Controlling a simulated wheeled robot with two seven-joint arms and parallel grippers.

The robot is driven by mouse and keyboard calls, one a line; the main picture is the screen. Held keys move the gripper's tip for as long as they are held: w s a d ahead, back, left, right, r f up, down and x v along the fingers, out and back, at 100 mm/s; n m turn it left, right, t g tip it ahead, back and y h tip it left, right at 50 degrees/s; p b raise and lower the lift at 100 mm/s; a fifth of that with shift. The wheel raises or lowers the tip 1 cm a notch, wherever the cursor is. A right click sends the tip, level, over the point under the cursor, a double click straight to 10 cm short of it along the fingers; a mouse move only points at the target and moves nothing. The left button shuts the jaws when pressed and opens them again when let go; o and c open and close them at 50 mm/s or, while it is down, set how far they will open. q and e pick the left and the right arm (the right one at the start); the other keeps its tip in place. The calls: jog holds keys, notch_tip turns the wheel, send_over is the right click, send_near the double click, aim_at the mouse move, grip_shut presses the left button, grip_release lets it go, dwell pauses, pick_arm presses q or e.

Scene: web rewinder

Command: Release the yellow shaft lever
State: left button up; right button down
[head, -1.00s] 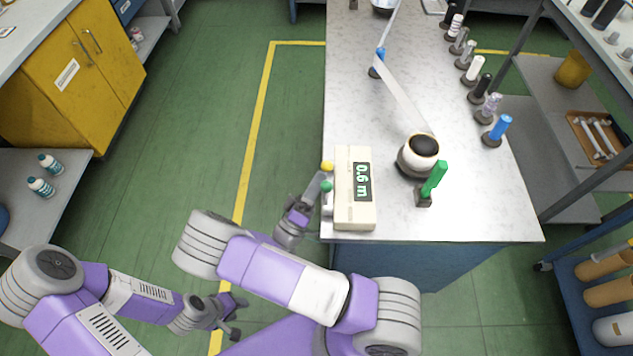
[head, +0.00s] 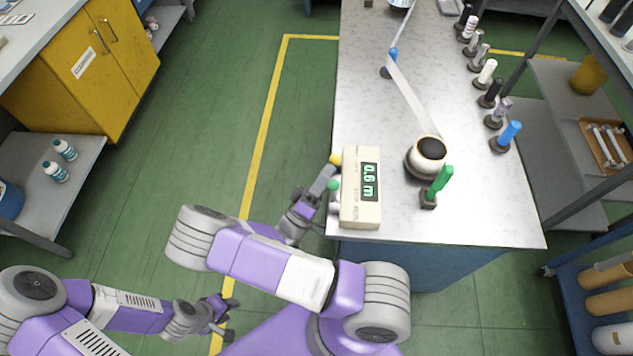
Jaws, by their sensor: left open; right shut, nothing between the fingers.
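The yellow shaft lever shows as a yellow knob (head: 335,159) on the left side of the cream readout box (head: 361,215), near its far end. My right gripper (head: 327,176) is shut and empty, just below the knob in the head view. Its fingertips are very close to the knob; I cannot tell whether they touch it. The lever's stem is hidden. A green knob (head: 334,186) sits just nearer on the same side of the box. My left gripper (head: 226,317) is open and empty, low over the floor at the lower left.
The box stands on the left edge of a white table (head: 480,215). A white roll (head: 428,154) with a web strip and an upright green handle (head: 440,180) are to its right. Several spindles line the table's right edge. Green floor left of the table is clear.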

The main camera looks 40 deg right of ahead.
jog(key=shift+s+a+f, duration=0.1)
jog(key=shift+a+f, duration=0.2)
jog(key=shift+a, duration=0.1)
jog(key=s+a+r+v, duration=0.1)
jog(key=r+v, duration=0.1)
jog(key=v, duration=1)
jog(key=shift+s+a, duration=0.25)
jog(key=shift+a, duration=0.2)
jog(key=f, duration=0.2)
jog(key=w+f, duration=0.1)
jog(key=f, duration=0.1)
jog(key=shift+d, duration=0.35)
jog(key=x, duration=1.4)
jog(key=shift+b, duration=0.35)
